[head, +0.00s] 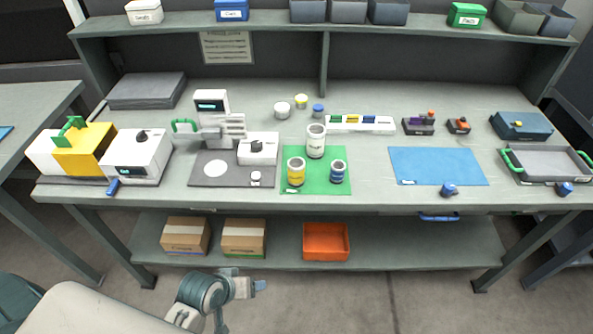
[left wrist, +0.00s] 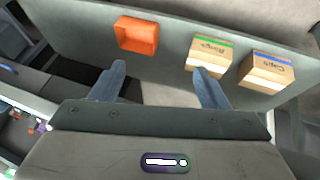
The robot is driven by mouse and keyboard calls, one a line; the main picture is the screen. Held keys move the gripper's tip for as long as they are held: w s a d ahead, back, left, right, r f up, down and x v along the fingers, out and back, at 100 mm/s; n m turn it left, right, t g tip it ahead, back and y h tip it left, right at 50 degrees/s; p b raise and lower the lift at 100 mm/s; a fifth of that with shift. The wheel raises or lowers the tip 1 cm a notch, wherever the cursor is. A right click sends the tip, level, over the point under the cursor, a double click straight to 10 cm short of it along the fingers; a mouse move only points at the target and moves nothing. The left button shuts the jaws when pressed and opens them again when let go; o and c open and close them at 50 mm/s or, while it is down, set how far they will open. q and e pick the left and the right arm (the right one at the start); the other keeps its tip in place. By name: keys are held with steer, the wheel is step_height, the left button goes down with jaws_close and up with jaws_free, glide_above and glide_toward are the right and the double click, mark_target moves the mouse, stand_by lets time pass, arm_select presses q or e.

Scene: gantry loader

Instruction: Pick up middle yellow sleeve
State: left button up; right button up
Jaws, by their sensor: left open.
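The yellow sleeve (head: 296,172) is a short upright cylinder with a yellow band, on the front left of a green mat (head: 318,186). A taller whitish cylinder (head: 315,142) stands behind it, and a smaller blue-banded cylinder (head: 337,172) stands to its right. My left gripper (head: 261,286) is below and in front of the bench, well away from the sleeve. In the left wrist view the gripper (left wrist: 161,78) is open, with nothing between its two fingers. The sleeve is not recognisable in the left wrist view. My right gripper is not in view.
The bench's lower shelf holds two cardboard boxes (head: 244,238) and an orange bin (head: 326,242). Left of the mat stands a white-and-grey machine (head: 215,120). Behind the mat are small round caps (head: 301,102) and a white rack (head: 362,128). A blue mat (head: 437,166) lies clear to the right.

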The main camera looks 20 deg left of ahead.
arm_select(q)
steer(key=w+d+r+n+t+h, duration=0.3)
steer(key=w+d+r+n, duration=0.2)
steer(key=w+n, duration=0.15)
steer(key=n+t+y, duration=0.4)
steer(key=n+t, duration=0.5)
steer(key=n, duration=1.6)
glide_toward(293, 177)
steer(key=w, duration=0.2)
steer(key=shift+n, duration=0.25)
steer(key=w, duration=0.4)
steer(key=shift+w+r+p, duration=0.15)
steer(key=shift+w+p, duration=0.15)
steer(key=shift+p, duration=0.05)
steer(key=shift+w+d+f+b, duration=0.15)
steer(key=shift+w, duration=1.3)
steer(key=shift+w+d+f+b, duration=0.1)
steer(key=shift+w+f+b, duration=0.1)
steer(key=shift+w, duration=1.3)
steer(key=shift+s+r, duration=0.1)
steer(key=shift+c, duration=1.1)
steer(key=c, duration=1.1)
